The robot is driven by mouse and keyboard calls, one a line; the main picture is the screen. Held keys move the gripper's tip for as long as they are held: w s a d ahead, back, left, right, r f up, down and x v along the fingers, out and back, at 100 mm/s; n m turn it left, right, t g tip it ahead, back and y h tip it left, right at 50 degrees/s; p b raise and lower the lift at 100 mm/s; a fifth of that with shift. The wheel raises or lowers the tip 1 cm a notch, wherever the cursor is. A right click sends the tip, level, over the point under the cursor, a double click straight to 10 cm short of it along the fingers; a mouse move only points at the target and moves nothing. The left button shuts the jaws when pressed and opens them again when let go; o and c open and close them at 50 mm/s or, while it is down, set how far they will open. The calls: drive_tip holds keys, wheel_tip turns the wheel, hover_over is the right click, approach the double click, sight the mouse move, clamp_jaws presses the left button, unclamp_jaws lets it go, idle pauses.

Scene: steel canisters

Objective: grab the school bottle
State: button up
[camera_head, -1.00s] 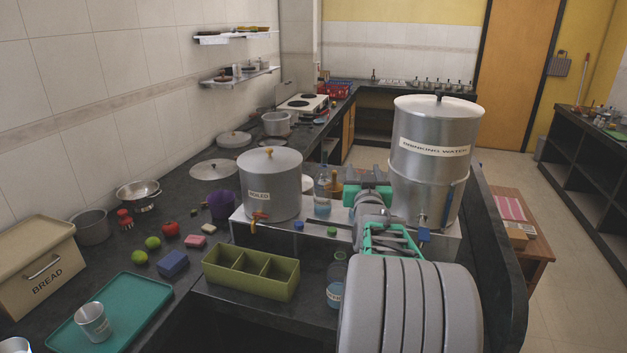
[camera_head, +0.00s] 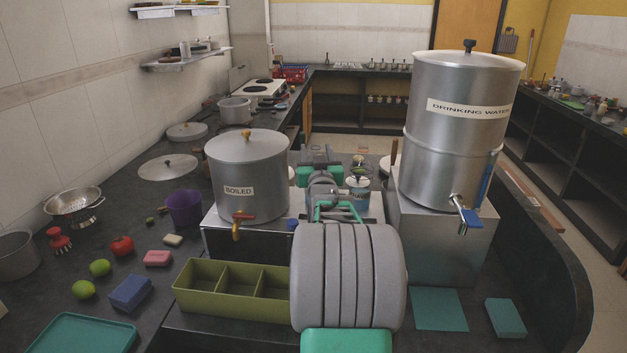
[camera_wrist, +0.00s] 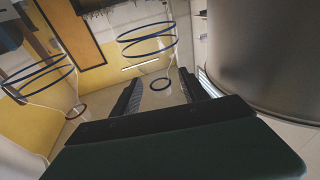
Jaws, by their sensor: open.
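A small clear bottle with a bluish body and a partly hidden label (camera_head: 359,197) stands just right of my forearm in the head view. I cannot read whether it is the school bottle. My gripper (camera_head: 319,153) is beyond the boiled pot's right side, partly hidden by my own arm. In the wrist view, the open jaws (camera_wrist: 160,84) have nothing clearly between them. A clear container with blue rings (camera_wrist: 148,41) is ahead of the jaws, and a similar one (camera_wrist: 38,80) is at the left.
The steel BOILED pot (camera_head: 247,175) stands left of my arm, and the tall DRINKING WATER canister (camera_head: 459,140) stands right. An olive divided tray (camera_head: 232,290) lies in front. The counter left of it holds a purple cup (camera_head: 184,207), limes and sponges.

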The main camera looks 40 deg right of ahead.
drive_tip(key=x, duration=0.4)
drive_tip(key=shift+w+d+f+p, duration=0.15)
drive_tip(key=shift+w+f+p, duration=0.1)
drive_tip(key=shift+p, duration=0.1)
drive_tip(key=shift+r, duration=0.1)
drive_tip(key=shift+c, duration=0.2)
drive_tip(key=shift+s, duration=0.1)
drive_tip(key=c, duration=1)
clamp_jaws()
